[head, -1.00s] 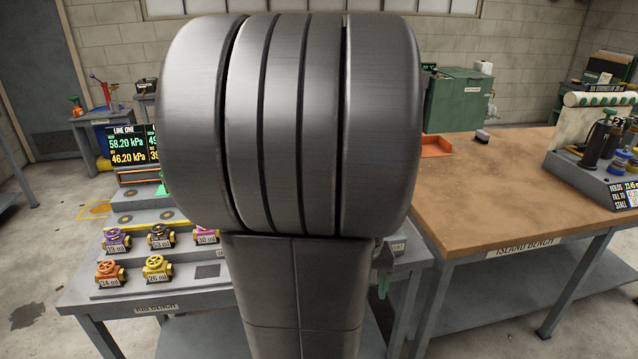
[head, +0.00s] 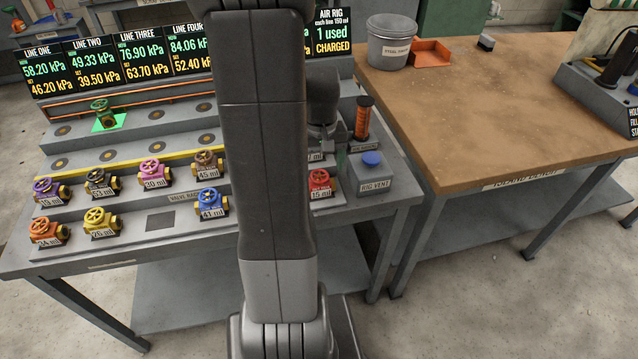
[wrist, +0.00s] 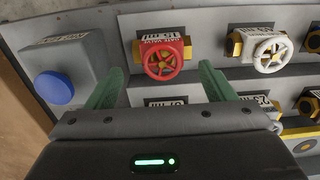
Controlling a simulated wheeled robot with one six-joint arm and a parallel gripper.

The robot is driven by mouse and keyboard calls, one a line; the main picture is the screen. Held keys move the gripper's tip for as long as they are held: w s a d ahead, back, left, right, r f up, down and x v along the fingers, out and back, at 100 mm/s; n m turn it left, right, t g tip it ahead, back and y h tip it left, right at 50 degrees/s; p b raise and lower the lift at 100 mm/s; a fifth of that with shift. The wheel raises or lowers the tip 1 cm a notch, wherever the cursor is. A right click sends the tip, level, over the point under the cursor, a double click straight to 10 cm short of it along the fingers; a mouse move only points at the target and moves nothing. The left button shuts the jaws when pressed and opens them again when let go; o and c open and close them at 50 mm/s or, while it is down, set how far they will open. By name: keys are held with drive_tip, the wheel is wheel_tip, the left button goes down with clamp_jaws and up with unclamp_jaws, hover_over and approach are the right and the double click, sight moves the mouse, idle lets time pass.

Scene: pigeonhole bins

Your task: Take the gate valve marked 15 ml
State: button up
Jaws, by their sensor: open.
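The red-wheeled gate valve (head: 320,183), tagged 15 ml, sits on the front right of the valve rack on the rig bench. In the wrist view the red valve (wrist: 163,58) shows upside down, with its GATE VALVE 15 ml label behind the wheel. My gripper (wrist: 160,72) is open, its two green fingers apart, one on each side of the valve in the picture. Nothing is between them in their grip, and I cannot tell the remaining distance. In the head view my arm hides most of my gripper.
A rig vent box (head: 371,175) with a blue button stands just right of the red valve. A white-wheeled valve (wrist: 270,55) is on its other side. Several other valves, such as the blue 41 ml one (head: 211,202), fill the rack. The island bench (head: 450,130) is right.

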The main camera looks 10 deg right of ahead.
sight(320, 176)
drive_tip(key=f, duration=0.5)
drive_tip(key=shift+s+a+f, duration=0.15)
drive_tip(key=shift+s+f, duration=0.15)
drive_tip(key=shift+s, duration=0.05)
drive_tip(key=shift+f, duration=0.6)
drive_tip(key=shift+w, duration=0.1)
drive_tip(key=c, duration=1.3)
